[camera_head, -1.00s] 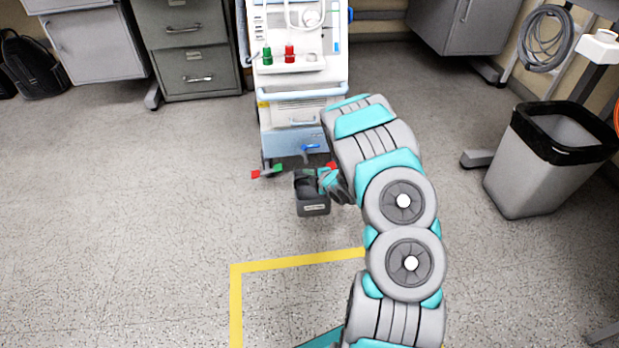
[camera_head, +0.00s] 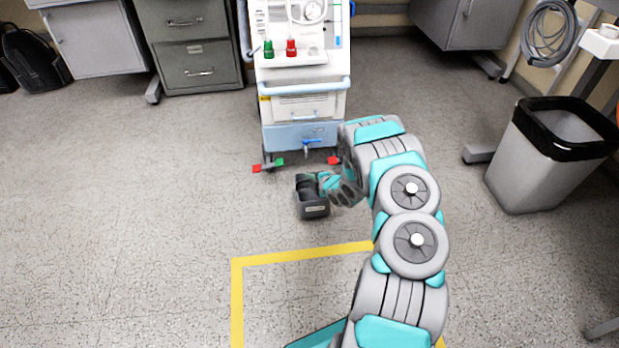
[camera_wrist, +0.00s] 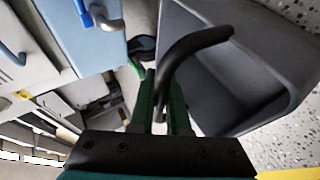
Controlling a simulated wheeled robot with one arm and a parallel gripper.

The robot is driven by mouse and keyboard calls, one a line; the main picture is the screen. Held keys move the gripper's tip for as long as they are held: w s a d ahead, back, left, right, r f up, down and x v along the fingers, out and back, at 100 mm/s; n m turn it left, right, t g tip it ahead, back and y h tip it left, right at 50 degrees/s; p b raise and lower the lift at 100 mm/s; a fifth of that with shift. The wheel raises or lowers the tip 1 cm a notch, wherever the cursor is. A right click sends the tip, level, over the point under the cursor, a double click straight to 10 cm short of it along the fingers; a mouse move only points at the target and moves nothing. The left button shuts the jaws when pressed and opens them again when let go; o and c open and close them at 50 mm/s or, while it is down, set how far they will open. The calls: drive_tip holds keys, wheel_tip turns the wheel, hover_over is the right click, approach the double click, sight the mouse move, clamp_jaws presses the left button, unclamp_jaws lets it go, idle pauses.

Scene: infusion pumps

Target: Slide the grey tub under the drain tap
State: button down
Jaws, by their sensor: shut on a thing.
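The blue drain tap (camera_head: 310,145) sticks out low on the machine's light blue front. The tub is on the near side of the tap, apart from it. My gripper (camera_head: 325,182) reaches in from the right at the tub's top. In the wrist view, its green fingers (camera_wrist: 168,88) are shut on the tub's black curved handle (camera_wrist: 198,40). The tub's inside (camera_wrist: 235,85) looks empty where visible. The blue tap (camera_wrist: 100,18) shows at top left.
A yellow floor line (camera_head: 300,254) lies nearer me. A bin (camera_head: 540,165) stands right. The floor left of the tub is clear.

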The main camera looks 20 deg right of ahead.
drive_tip(key=shift+w+d+f, duration=0.25)
drive_tip(key=shift+w+f, duration=0.6)
drive_tip(key=shift+f, duration=0.3)
drive_tip(key=w, duration=0.2)
drive_tip(key=w+d+b, duration=0.1)
drive_tip(key=w, duration=0.1)
drive_tip(key=shift+w+d, duration=0.1)
drive_tip(key=shift+w, duration=0.1)
drive_tip(key=shift+w+d, duration=0.2)
drive_tip(key=shift+w, duration=0.45)
drive_tip(key=shift+w+d, duration=0.2)
drive_tip(key=shift+w, duration=0.4)
drive_tip(key=shift+f+b, duration=0.4)
drive_tip(key=shift+b, duration=0.25)
drive_tip(key=c, duration=0.8)
unclamp_jaws()
drive_tip(key=shift+s, duration=0.1)
